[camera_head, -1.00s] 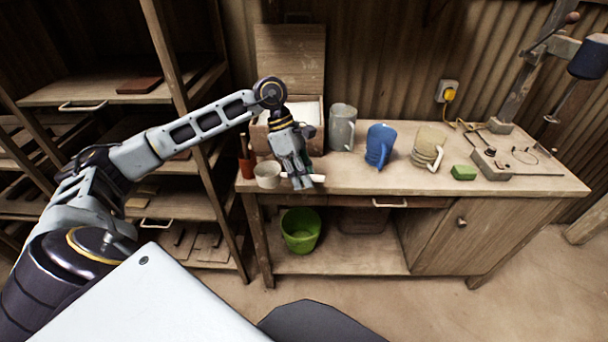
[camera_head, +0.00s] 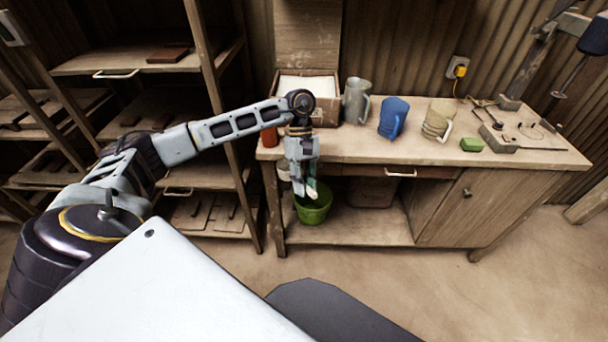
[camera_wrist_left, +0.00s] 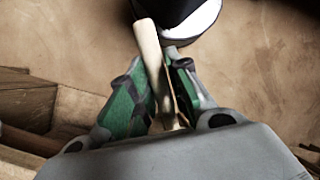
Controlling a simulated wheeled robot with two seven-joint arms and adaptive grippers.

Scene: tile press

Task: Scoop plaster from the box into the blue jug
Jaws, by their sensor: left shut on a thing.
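My left gripper (camera_head: 308,186) is shut on the cream handle of a scoop, which also shows between the fingers in the left wrist view (camera_wrist_left: 150,45). The scoop's pale bowl (camera_head: 284,171) is left of the gripper, in front of the bench's front edge and partly hidden. The open wooden box (camera_head: 327,114) stands at the bench's back left, with white plaster (camera_head: 308,85) inside. My arm hides part of the box. The blue jug (camera_head: 393,117) stands upright on the bench, right of the box. My right gripper is not in view.
A grey jug (camera_head: 356,101) stands between box and blue jug; a beige jug (camera_head: 437,121) is to the right. A green block (camera_head: 471,144) lies near the bench (camera_head: 400,149) front. A green bucket (camera_head: 315,210) sits on the lower shelf. Shelving (camera_head: 214,75) stands left.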

